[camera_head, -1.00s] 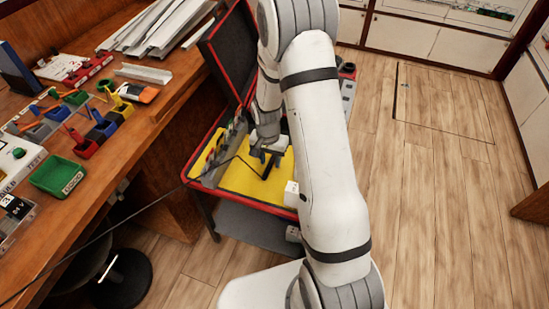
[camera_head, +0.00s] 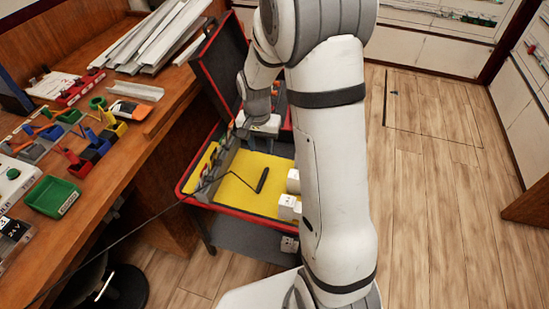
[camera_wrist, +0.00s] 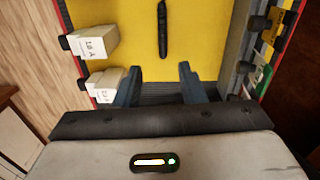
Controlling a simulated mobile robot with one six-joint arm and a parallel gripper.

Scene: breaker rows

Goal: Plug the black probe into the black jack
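The black probe (camera_head: 262,180) is a short dark stick lying on the yellow lining of an open red-edged case. It also shows at the top middle of the wrist view (camera_wrist: 162,30). A thin black cable (camera_head: 128,233) runs from the lower left over the case rim towards the probe. My gripper (camera_wrist: 158,75) is open, with nothing between its two blue-grey fingers, and the probe lies apart from them. In the head view my gripper is at the back of the case, its fingertips partly hidden. I cannot make out the black jack.
White labelled blocks (camera_wrist: 91,42) stand along one side of the case (camera_head: 240,212). Tools and parts line the opposite side (camera_wrist: 262,50). The raised lid (camera_head: 220,65) is close to my arm. A workbench (camera_head: 130,150) with coloured bins is at left; open floor lies right.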

